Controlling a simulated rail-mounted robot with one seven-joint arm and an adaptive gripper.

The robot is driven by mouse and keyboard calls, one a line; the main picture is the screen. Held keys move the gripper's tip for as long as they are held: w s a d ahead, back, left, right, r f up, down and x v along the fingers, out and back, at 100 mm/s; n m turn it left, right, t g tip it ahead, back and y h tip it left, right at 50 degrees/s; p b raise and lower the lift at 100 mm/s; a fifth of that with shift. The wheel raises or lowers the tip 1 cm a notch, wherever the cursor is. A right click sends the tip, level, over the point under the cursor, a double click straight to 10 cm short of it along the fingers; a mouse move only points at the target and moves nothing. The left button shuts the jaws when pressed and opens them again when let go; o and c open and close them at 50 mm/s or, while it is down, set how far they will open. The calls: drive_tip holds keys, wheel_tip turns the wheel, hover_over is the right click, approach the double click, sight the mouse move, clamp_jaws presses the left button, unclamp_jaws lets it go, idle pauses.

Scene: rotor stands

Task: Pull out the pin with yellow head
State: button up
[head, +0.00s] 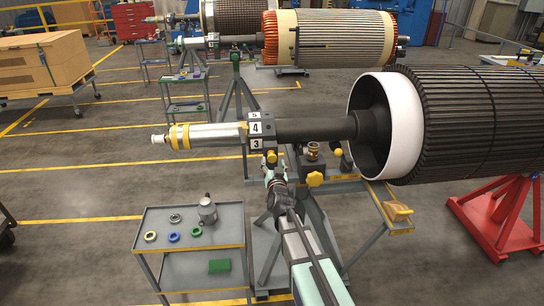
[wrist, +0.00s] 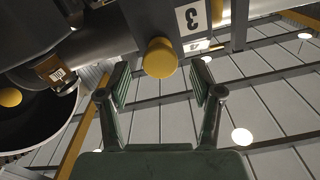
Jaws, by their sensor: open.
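The pin's round yellow head (wrist: 160,58) sticks out from the dark numbered block near the "3" label in the wrist view. In the head view a small yellow head (head: 271,157) shows under the numbered block (head: 256,142) that carries the shaft. My gripper (wrist: 159,82) is open, with one finger on each side of the yellow head in the picture. The head looks a little beyond the fingertips, and I see no contact. In the head view my gripper (head: 269,172) is just below the block, small and partly confused with the stand. The pin's shank is hidden.
Another yellow knob (wrist: 9,97) is at the left of the wrist view, near a small label (wrist: 57,75). More yellow knobs (head: 315,179) are on the stand. The large rotor (head: 455,120) is to the right. A grey cart (head: 195,240) with small parts stands at lower left.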

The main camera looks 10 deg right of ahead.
sight(272, 159)
drive_tip(key=shift+w+d+p, duration=0.15)
drive_tip(key=shift+w+p, duration=0.25)
drive_tip(key=shift+w, duration=1.5)
